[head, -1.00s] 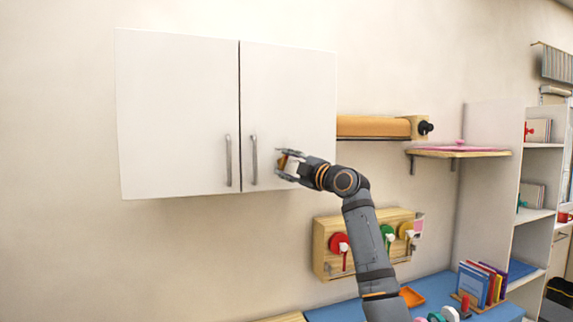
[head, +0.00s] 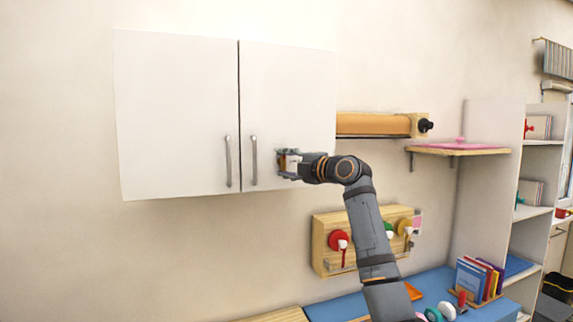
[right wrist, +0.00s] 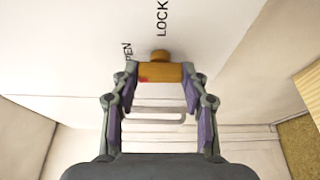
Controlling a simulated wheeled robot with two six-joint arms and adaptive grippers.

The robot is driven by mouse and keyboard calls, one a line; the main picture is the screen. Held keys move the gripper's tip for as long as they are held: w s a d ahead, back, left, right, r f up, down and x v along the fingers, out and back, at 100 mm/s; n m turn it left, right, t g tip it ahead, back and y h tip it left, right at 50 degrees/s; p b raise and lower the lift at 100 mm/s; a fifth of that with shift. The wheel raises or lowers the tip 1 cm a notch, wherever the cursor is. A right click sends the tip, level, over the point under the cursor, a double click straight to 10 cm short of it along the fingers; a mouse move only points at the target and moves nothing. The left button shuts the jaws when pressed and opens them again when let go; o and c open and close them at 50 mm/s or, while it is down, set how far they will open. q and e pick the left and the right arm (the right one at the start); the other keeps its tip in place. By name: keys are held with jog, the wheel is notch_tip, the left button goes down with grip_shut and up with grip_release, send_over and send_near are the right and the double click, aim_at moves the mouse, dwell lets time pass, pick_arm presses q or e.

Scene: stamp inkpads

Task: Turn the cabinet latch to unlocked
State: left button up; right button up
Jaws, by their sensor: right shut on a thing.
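The white two-door cabinet (head: 180,110) hangs on the wall, both doors closed. The brass-coloured latch (right wrist: 160,72) is on its right door; in the right wrist view a red mark shows near its left end. The word LOCK (right wrist: 162,18) stands above the latch, and a partly hidden word ending in PEN (right wrist: 128,52) is at its upper left. My right gripper (head: 284,163) is at the latch; in the right wrist view its fingers (right wrist: 160,82) are shut on the latch from both sides. My left gripper is not in view.
Two vertical bar handles (head: 253,160) are left of my right gripper. A wooden roller (head: 375,126) and a pink-topped shelf (head: 458,149) are to the right. A wooden board with coloured discs (head: 325,262) is below. The wall below the cabinet's left is clear.

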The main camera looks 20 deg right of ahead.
jog(key=o, duration=1.2)
jog(key=shift+c, duration=0.2)
jog(key=shift+s+d, duration=0.2)
jog(key=shift+s, duration=0.05)
jog(key=v, duration=1.1)
jog(key=shift+s, duration=0.2)
